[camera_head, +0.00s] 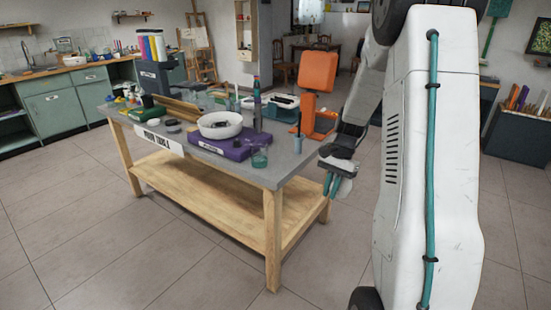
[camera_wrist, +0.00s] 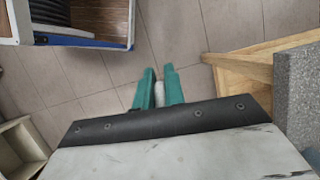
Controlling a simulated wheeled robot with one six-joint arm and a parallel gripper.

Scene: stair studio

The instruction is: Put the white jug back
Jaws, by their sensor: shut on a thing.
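My gripper (camera_head: 335,186) hangs over the floor just off the right end of the worktable, with its teal fingers pointing down. In the wrist view, the gripper (camera_wrist: 158,72) is shut on a small pale thing (camera_wrist: 159,94) that shows between the fingers. Most of it is hidden, so I cannot tell if it is the white jug. No whole white jug can be made out in either view. A wide white bowl (camera_head: 220,122) stands on the worktable, on or behind a purple block.
The worktable (camera_head: 277,175) has a grey top and a wooden lower shelf. Green cabinets (camera_head: 55,110) line the left wall. The tiled floor in front is clear.

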